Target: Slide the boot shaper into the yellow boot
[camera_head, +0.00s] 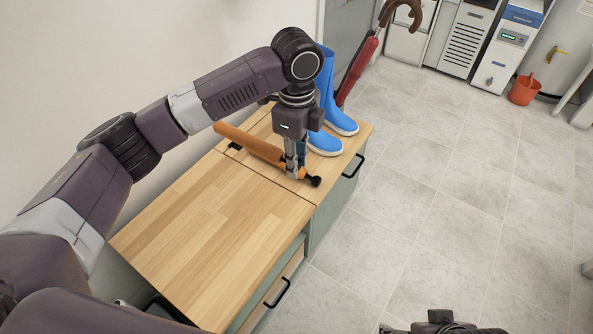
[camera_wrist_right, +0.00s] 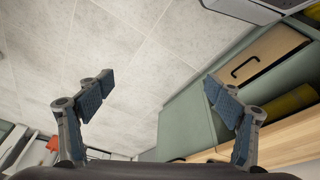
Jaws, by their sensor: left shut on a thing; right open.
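The boot shaper (camera_head: 250,144) looks like a long orange rod with a black knob at its near right end. It lies slanted low over the wooden cabinet top. My left gripper (camera_head: 294,172) points down and is shut on it near the knob end. I cannot tell if the shaper touches the top. A yellow thing (camera_wrist_right: 291,103) shows partly inside the cabinet's open compartment in the right wrist view. It may be the yellow boot, but most of it is hidden. My right gripper (camera_wrist_right: 158,92) is open and empty, over the floor beside the cabinet.
Blue boots (camera_head: 327,105) stand at the far end of the cabinet top (camera_head: 205,225), behind my left gripper. A red umbrella (camera_head: 358,72) leans beyond them. The near part of the top is clear.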

